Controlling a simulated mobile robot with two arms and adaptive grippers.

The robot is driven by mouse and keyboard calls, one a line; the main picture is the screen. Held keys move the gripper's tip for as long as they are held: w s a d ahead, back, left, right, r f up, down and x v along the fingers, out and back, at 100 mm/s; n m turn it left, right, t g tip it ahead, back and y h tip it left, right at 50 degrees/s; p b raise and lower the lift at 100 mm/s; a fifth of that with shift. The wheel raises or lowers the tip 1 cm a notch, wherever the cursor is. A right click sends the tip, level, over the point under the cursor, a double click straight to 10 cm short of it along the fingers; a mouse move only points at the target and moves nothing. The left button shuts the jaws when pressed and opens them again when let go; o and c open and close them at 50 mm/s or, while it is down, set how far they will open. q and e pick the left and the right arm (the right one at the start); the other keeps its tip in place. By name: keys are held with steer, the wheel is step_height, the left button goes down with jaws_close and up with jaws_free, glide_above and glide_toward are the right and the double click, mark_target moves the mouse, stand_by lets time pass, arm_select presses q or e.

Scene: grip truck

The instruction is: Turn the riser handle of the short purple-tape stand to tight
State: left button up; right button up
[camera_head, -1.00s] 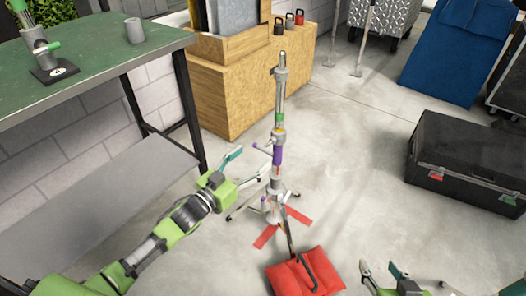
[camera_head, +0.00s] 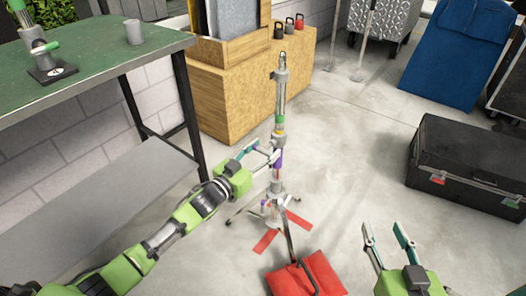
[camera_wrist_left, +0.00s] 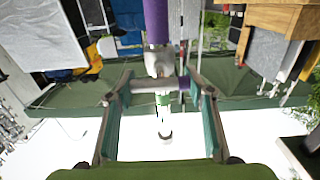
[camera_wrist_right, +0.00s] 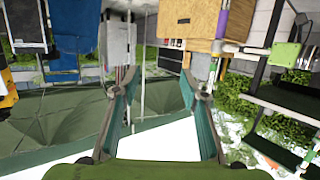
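The short stand (camera_head: 281,92) stands upright on the floor, with purple tape (camera_head: 277,160) on its lower tube and a green band above the collar. In the left wrist view the purple tape (camera_wrist_left: 156,22) shows at the top, and the collar with its crosswise riser handle (camera_wrist_left: 175,84) lies between my fingers. My left gripper (camera_head: 264,150) is open at collar height, its fingers on either side of the handle; I cannot tell whether they touch it. In the head view the gripper mostly hides the handle. My right gripper (camera_head: 385,236) is open and empty, right of the stand.
A red sandbag (camera_head: 322,270) lies on the floor in front of the stand's legs, by red floor tape (camera_head: 266,241). A green workbench (camera_head: 95,66) is at left, a wooden crate (camera_head: 228,98) behind, a black case (camera_head: 462,155) at right. The floor between is mostly clear.

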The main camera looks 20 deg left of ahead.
arm_select(q)
steer(key=c, duration=0.3)
